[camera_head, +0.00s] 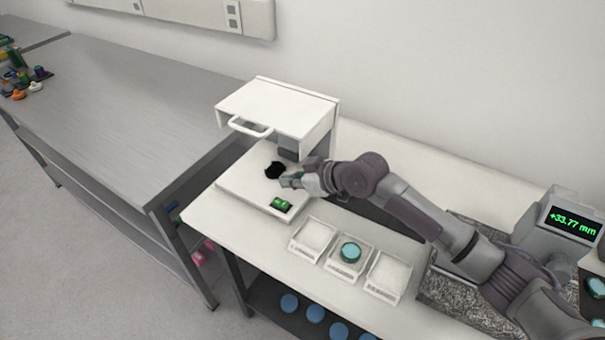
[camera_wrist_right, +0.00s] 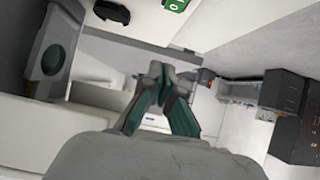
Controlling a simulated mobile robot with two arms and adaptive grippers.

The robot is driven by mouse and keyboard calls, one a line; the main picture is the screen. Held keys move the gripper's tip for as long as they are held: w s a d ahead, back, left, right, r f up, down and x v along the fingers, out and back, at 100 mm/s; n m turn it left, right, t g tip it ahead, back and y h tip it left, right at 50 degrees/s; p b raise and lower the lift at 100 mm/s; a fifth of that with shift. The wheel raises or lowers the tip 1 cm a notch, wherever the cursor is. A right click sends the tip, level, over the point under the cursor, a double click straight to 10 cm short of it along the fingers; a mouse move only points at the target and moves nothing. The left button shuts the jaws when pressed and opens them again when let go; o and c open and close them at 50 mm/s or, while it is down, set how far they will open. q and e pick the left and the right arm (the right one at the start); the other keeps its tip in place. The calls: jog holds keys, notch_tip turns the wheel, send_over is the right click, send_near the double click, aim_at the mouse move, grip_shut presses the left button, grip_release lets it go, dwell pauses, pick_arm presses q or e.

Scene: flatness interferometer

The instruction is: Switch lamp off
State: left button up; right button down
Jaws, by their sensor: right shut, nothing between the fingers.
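The white interferometer (camera_head: 280,108) stands on the white bench, with a hood and a handle above a flat base. A small rocker switch (camera_head: 281,204) glows green on the front of the base. It also shows at the top edge of the wrist view (camera_wrist_right: 175,4), partly cut off. A black object (camera_head: 275,170) lies on the base, also seen in the wrist view (camera_wrist_right: 112,12). My right gripper (camera_head: 288,181) is over the base, beside the black object and behind the switch, apart from the switch. Its fingertips (camera_wrist_right: 162,72) are together and empty. My left gripper is not in view.
Three white trays stand in a row on the bench: a left one (camera_head: 298,250), a middle one holding a teal round piece (camera_head: 350,251), and a right one (camera_head: 372,291). A display (camera_head: 572,224) reads +33.77 mm. A grey table (camera_head: 110,110) stands at left.

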jog(key=d+r, duration=0.1)
jog(key=s+r, duration=0.1)
jog(key=s+d+r+b, duration=0.1)
jog(key=shift+s+d+r, duration=0.1)
jog(key=shift+d+r, duration=0.25)
jog(key=shift+r, duration=0.05)
jog(key=shift+f, duration=0.1)
